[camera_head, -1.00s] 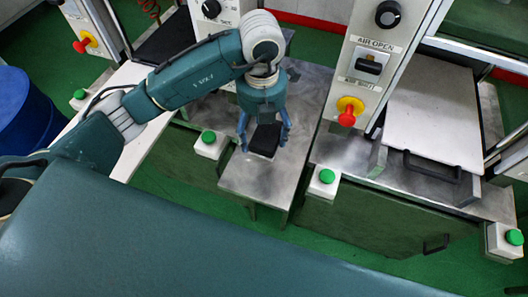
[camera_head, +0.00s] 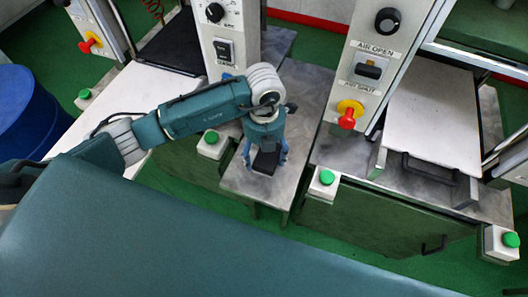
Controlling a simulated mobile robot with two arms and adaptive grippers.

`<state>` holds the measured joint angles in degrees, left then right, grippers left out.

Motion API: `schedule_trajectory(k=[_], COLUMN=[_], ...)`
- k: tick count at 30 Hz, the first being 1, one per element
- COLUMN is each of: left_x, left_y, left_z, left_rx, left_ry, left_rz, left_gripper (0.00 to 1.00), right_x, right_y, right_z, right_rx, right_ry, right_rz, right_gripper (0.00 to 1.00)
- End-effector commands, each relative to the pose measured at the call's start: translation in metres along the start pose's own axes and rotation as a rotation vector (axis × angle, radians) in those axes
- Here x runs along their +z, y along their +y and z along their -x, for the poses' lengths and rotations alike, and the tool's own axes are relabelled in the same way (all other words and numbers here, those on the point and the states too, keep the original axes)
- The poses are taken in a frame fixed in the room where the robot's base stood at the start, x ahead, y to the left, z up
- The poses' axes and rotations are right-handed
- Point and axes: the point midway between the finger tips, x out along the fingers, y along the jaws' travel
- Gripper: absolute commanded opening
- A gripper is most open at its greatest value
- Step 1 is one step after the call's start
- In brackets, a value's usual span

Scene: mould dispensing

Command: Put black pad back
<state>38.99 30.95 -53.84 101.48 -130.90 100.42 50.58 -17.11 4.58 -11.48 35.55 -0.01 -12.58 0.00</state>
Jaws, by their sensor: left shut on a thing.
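The black pad (camera_head: 265,161) is a small dark block between the fingers of my left gripper (camera_head: 264,164). The gripper points down and is shut on the pad, over the front part of the narrow grey metal table (camera_head: 240,183). I cannot tell whether the pad touches the tabletop. My right gripper does not show.
Control panels with knobs and red buttons, such as the AIR OPEN panel (camera_head: 371,60), stand behind and to the right. Green-button boxes (camera_head: 325,184) flank the table. A white plate with a black handle (camera_head: 431,115) lies at right. A blue drum (camera_head: 25,112) stands at left.

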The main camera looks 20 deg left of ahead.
Motion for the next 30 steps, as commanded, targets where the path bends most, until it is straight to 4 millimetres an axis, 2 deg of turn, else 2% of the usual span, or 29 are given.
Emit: schedule_trajectory(k=[2,3,5,6,14,17,19,23,30], left_x=[0.0,0.0,0.0,0.0,0.0,0.0,0.001,0.002,0.002], left_y=[0.0,0.0,0.0,0.0,0.0,0.0,-0.001,-0.001,-0.001], left_z=[-0.004,-0.003,-0.003,-0.003,-0.002,0.003,0.008,0.031,0.083], left_rx=[0.0,0.0,0.0,0.0,0.0,-0.001,-0.002,-0.002,-0.002], left_ry=[0.0,0.0,0.0,0.0,0.0,0.0,-0.003,-0.007,-0.006], left_rz=[0.0,0.0,0.0,0.0,0.0,0.0,-0.001,-0.002,0.0], left_gripper=[0.5,0.75,0.87,0.9,0.9,0.9,0.9,0.9,0.9], right_x=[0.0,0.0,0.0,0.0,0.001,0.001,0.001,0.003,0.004], right_y=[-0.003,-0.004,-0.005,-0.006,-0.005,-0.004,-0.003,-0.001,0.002], right_z=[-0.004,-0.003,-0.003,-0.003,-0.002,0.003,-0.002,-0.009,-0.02], right_rx=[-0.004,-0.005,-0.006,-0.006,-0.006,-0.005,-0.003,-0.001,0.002], right_ry=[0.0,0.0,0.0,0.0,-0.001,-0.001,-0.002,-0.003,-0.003], right_rz=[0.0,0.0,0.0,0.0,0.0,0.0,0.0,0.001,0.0], right_gripper=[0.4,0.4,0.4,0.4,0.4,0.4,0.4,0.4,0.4])
